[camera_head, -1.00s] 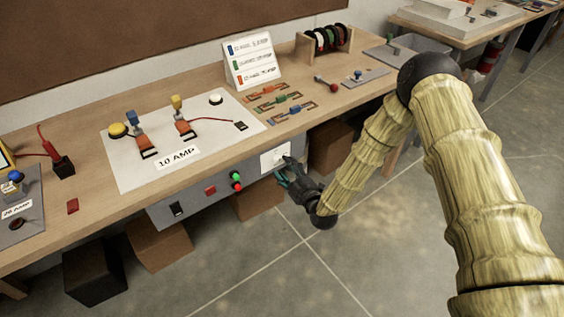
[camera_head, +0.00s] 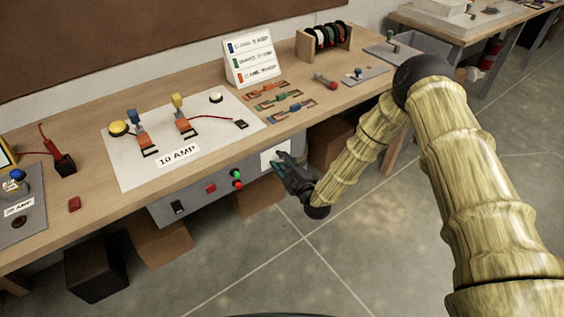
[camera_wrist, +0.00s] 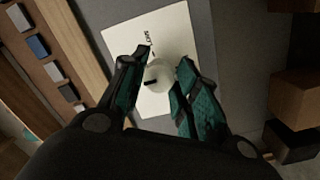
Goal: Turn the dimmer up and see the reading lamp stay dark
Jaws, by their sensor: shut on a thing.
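The dimmer is a round pale knob (camera_wrist: 158,75) with a dark mark, on a white plate (camera_wrist: 125,50) with small lettering. The plate also shows in the head view (camera_head: 271,155), on the front of the grey panel under the bench edge. My gripper (camera_wrist: 163,62) has its teal-padded fingers on either side of the knob, shut on it. In the head view my gripper (camera_head: 280,160) reaches the plate from the lower right and hides the knob. A white dome (camera_head: 216,97) and a yellow dome (camera_head: 118,128) sit on the bench board; I cannot tell which is the reading lamp.
The grey panel (camera_head: 160,211) also carries a dark switch (camera_head: 177,207), a red square (camera_head: 210,188) and small red and green indicators (camera_head: 238,184). Brown boxes (camera_head: 160,240) stand beneath the bench. The floor (camera_head: 340,250) in front is clear.

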